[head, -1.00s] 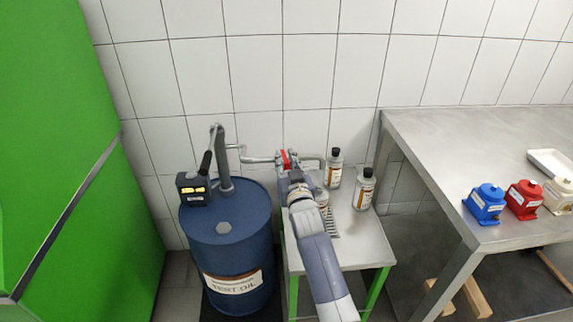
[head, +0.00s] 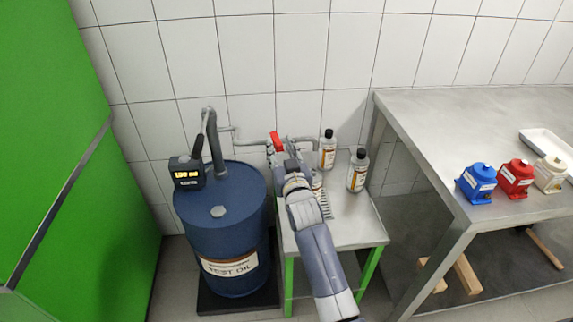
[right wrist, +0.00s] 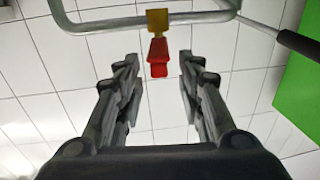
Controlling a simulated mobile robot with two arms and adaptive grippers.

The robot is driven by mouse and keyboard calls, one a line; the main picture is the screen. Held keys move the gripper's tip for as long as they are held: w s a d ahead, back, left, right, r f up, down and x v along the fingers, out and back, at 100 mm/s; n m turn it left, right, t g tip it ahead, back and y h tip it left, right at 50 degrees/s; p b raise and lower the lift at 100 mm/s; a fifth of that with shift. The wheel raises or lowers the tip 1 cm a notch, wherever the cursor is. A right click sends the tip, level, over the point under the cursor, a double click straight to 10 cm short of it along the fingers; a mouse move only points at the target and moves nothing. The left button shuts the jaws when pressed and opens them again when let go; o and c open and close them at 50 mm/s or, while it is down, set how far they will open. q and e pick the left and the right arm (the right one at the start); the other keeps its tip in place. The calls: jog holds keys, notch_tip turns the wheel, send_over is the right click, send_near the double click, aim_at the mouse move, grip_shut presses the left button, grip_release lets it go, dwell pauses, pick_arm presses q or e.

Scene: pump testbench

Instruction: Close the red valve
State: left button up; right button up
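The red valve handle (head: 277,142) sits on the grey pipe between the oil drum's pump and the small steel table. In the right wrist view the red valve handle (right wrist: 158,58) hangs from a yellow fitting (right wrist: 158,20) on the pipe. My right gripper (head: 283,160) is just in front of the valve in the head view. In the right wrist view its fingers (right wrist: 158,68) stand wide apart, with the handle between and beyond their tips. Nothing is held. Contact with the handle cannot be seen. My left gripper is not in view.
A blue test oil drum (head: 225,245) with a hand pump (head: 213,145) and a display box (head: 187,172) stands at left. Several bottles (head: 357,171) stand on the small table (head: 350,232). A steel bench (head: 440,130) holds blue, red and beige pumps at right.

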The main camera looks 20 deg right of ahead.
jog(key=s, duration=0.9)
jog(key=shift+a, duration=0.4)
